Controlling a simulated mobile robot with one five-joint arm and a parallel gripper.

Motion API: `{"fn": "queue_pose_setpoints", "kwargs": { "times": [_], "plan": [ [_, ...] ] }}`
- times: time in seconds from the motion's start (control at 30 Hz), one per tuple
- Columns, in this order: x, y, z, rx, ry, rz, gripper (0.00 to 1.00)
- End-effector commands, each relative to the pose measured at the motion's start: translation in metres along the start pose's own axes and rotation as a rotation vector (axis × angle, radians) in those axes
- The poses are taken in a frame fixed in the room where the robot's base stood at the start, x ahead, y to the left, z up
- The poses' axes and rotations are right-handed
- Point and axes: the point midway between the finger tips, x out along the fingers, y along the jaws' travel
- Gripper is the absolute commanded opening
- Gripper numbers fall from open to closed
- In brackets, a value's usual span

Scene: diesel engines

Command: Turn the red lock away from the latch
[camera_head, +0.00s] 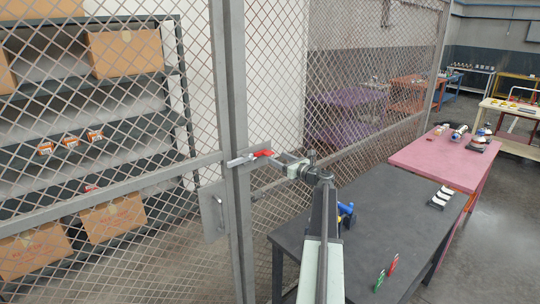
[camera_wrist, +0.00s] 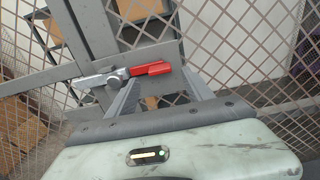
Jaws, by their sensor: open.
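The red lock (camera_wrist: 152,69) is a short red handle lying nearly level on the cage door's frame. It also shows in the head view (camera_head: 262,153). The grey metal latch (camera_wrist: 97,79) joins its left end and runs left across the door post; it is also in the head view (camera_head: 240,160). My gripper (camera_wrist: 160,77) is open and empty, pointing at the lock. In the wrist view the red handle appears across the gap between the fingertips or just past them. I cannot tell whether a finger touches it.
The mesh cage door (camera_head: 110,150) and grey post (camera_head: 232,110) stand close to my arm. A flat grey plate (camera_head: 214,210) is below the latch. A dark table (camera_head: 385,215) with small items lies below my arm, and a pink table (camera_head: 435,162) is behind it.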

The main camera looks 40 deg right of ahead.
Motion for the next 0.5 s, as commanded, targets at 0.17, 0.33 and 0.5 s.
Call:
{"fn": "queue_pose_setpoints", "kwargs": {
  "times": [0.17, 0.33, 0.5],
  "plan": [
    [0.037, -0.001, 0.000, -0.001, 0.001, 0.002, 0.60],
    [0.055, -0.001, 0.000, -0.002, 0.001, 0.000, 0.60],
    [0.055, 0.000, 0.000, -0.002, 0.001, 0.000, 0.60]
  ]
}}
